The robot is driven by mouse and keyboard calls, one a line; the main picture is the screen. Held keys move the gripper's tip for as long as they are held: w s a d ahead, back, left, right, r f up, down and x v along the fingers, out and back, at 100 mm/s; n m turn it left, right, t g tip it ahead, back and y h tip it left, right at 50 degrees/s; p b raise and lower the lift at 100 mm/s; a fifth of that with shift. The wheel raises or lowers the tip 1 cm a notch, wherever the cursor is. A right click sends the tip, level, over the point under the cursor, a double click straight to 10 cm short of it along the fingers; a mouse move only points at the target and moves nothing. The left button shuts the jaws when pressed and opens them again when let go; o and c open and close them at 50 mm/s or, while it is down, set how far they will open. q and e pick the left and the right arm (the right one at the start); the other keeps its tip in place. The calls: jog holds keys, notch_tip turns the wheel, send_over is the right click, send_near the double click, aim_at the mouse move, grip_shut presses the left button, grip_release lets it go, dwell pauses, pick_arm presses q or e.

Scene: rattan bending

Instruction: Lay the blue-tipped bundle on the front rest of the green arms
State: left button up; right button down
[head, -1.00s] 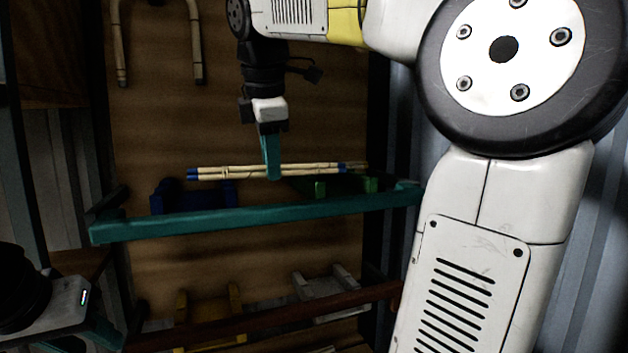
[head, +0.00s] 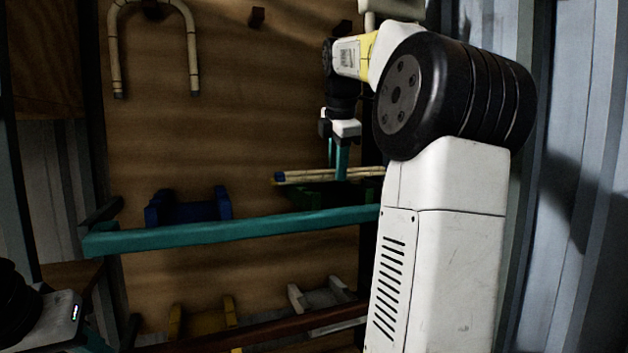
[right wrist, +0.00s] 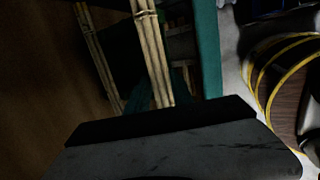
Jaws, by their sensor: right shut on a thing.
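The blue-tipped bundle (head: 308,178) of pale rattan lies about level in my right gripper (head: 338,172), which is shut on it. Its blue left end shows; its right end is hidden behind my right arm. The green arms (head: 368,194) are just below and behind the bundle, dark and partly covered by my arm. I cannot tell whether bundle and arms touch. In the right wrist view, a rattan bundle (right wrist: 150,50) runs down to the gripper, and a second bundle (right wrist: 97,60) is to its left. My left gripper (head: 95,341) is only partly in view at lower left.
A teal rail (head: 220,232) crosses in front of the arms. Blue arms (head: 188,210) stand empty to the left. Yellow arms (head: 203,322) and grey arms (head: 322,297) are lower, behind a dark red rail (head: 270,330). A bent rattan piece (head: 194,55) hangs on the wooden wall.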

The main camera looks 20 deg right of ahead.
jog(key=shift+w+d+f, duration=0.4)
jog(key=shift+w+f, duration=0.25)
jog(key=shift+w, duration=0.05)
jog(key=shift+w+d+f, duration=0.45)
jog(key=shift+w+f, duration=0.25)
jog(key=shift+w+d+f, duration=0.4)
jog(key=shift+w+f, duration=0.25)
jog(key=shift+w, duration=0.05)
jog(key=shift+f, duration=0.15)
jog(key=c, duration=1.1)
grip_release()
